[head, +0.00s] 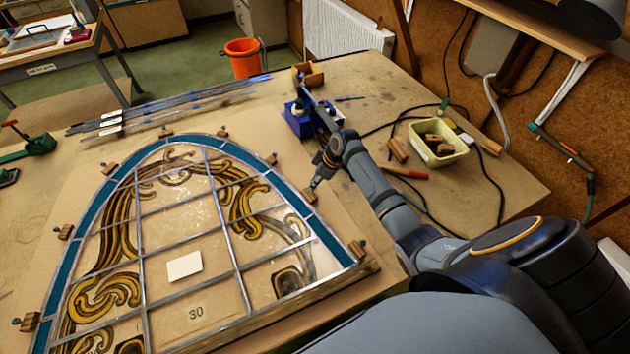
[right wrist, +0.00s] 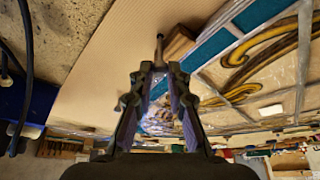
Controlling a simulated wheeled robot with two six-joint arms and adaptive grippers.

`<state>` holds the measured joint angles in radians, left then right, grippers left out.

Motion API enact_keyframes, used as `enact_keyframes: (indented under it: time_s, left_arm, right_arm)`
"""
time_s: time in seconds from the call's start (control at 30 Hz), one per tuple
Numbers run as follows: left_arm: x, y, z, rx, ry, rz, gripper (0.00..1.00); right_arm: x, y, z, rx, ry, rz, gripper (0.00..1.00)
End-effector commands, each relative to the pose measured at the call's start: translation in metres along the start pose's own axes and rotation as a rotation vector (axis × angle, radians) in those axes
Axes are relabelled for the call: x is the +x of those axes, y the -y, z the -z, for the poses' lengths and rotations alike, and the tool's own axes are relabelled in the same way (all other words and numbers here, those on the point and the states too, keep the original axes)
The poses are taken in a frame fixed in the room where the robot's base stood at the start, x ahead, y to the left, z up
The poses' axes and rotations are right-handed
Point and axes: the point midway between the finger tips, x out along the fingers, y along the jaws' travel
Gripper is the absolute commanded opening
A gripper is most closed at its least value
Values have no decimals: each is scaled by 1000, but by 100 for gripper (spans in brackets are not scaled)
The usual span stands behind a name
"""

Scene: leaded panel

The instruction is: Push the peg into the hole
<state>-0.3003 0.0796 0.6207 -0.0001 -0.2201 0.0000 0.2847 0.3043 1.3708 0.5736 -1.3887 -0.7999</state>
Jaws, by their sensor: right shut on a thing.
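My right gripper (head: 315,183) reaches down at the right edge of the leaded panel (head: 222,262), close to a wooden block (head: 308,196). In the right wrist view its fingers (right wrist: 160,70) come together on a thin grey peg (right wrist: 160,46), whose end sticks out beyond the fingertips. The peg is beside the wooden block (right wrist: 178,44) in that view; I cannot tell whether they touch. The hole cannot be made out in either view. My left gripper is not in view.
Several wooden blocks with dark pins stand around the panel's edge, one at its top (head: 166,132). A blue box (head: 300,122) stands behind my right arm. A cream tub (head: 437,143) and cables lie to the right. Lead strips (head: 165,108) lie at the back left.

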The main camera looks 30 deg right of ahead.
Motion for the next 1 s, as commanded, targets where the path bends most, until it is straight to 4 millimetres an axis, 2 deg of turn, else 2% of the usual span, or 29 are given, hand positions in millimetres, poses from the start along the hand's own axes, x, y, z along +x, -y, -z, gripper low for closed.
enact_keyframes:
  time_s: [0.5, 0.53, 0.7, 1.0]
  left_arm:
    - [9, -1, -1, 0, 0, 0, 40]
    - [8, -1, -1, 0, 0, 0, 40]
    - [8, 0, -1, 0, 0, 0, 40]
    - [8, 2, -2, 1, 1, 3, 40]
  right_arm:
    - [13, 0, -5, 0, 0, 0, 0]
    - [12, 0, -5, 0, 0, 0, 19]
    - [12, 0, -5, 0, 0, 0, 42]
    - [11, 0, -5, 0, 0, -1, 43]
